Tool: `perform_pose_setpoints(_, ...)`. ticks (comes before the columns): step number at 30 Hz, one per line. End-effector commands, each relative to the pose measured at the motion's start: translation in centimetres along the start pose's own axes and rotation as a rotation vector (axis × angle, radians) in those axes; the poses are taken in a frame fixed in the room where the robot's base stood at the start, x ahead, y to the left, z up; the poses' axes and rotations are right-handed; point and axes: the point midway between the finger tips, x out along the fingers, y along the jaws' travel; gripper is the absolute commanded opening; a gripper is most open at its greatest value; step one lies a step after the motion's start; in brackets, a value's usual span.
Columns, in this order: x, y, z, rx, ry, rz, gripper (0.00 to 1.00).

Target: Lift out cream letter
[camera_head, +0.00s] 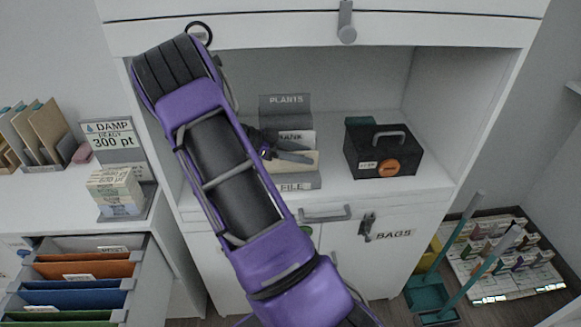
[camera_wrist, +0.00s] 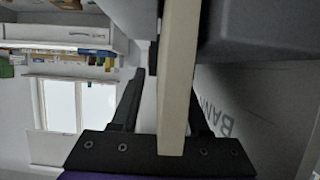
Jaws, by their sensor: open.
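The cream letter (camera_head: 306,166) stands in a grey letter rack (camera_head: 287,103) on the shelf, between the slots marked BANK and FILE. In the wrist view the letter (camera_wrist: 177,90) shows edge-on as a long pale strip running between my fingers. My gripper (camera_head: 286,151) is at the rack's left side. In the wrist view its open fingers (camera_wrist: 170,88) stand on either side of the letter. There is a clear gap to the left finger; the right finger is partly hidden behind the letter, so contact there cannot be told.
A black box (camera_head: 382,158) with a handle stands right of the rack. The shelf's top panel (camera_head: 270,33) is overhead and a cabinet marked BAGS (camera_head: 393,234) is below. A file drawer (camera_head: 85,275) stands at left. Shelf floor between rack and box is bare.

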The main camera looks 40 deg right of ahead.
Motion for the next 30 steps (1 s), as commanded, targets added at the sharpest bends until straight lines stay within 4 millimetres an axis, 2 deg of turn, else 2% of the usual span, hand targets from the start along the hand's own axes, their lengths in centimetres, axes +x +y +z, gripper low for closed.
perform_pose_setpoints(6,0.05,-0.01,-0.02,0.000,0.000,0.000,0.43)
perform_pose_setpoints(12,0.03,-0.01,-0.03,0.000,0.000,0.000,0.07)
perform_pose_setpoints(14,0.02,-0.01,-0.03,0.000,0.000,0.000,0.00)
perform_pose_setpoints(30,-0.10,-0.03,-0.33,0.001,0.000,0.000,0.00)
